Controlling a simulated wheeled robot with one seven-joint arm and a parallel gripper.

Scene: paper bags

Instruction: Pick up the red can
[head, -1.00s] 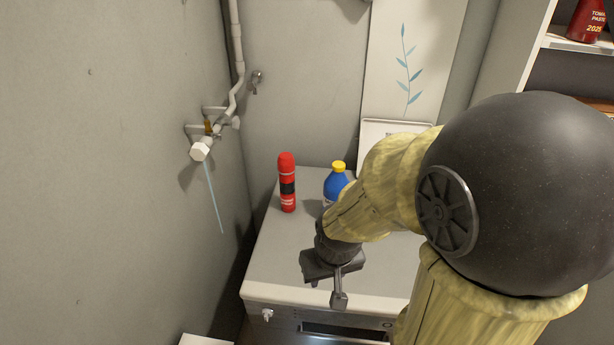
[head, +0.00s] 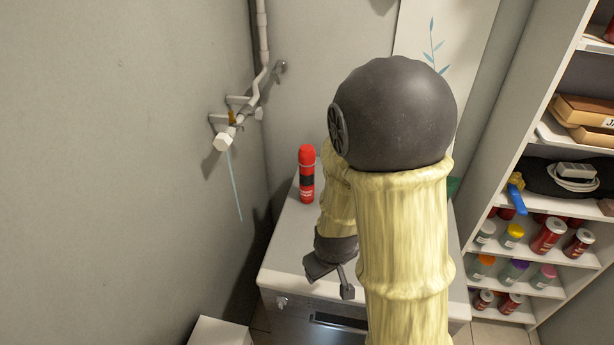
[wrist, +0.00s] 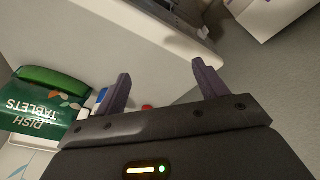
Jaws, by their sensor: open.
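The red can (head: 307,174) is a slim red cylinder with a black band. It stands upright on the white counter-top appliance (head: 285,258), near its back left. My gripper (head: 333,289) hangs over the front edge of that top, nearer to me than the can and apart from it. In the wrist view my gripper (wrist: 160,84) has its two fingers spread with nothing between them. A small bit of red (wrist: 147,107) shows just past the gripper body; it may be the can's top. The blue bottle is hidden behind my arm in the head view.
A green dish tablets bag (wrist: 42,103) lies on the same top in the wrist view. A wall pipe with a valve (head: 224,139) juts out at left. Shelves with jars (head: 548,236) stand at right. A white box (head: 220,332) stands low at front left.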

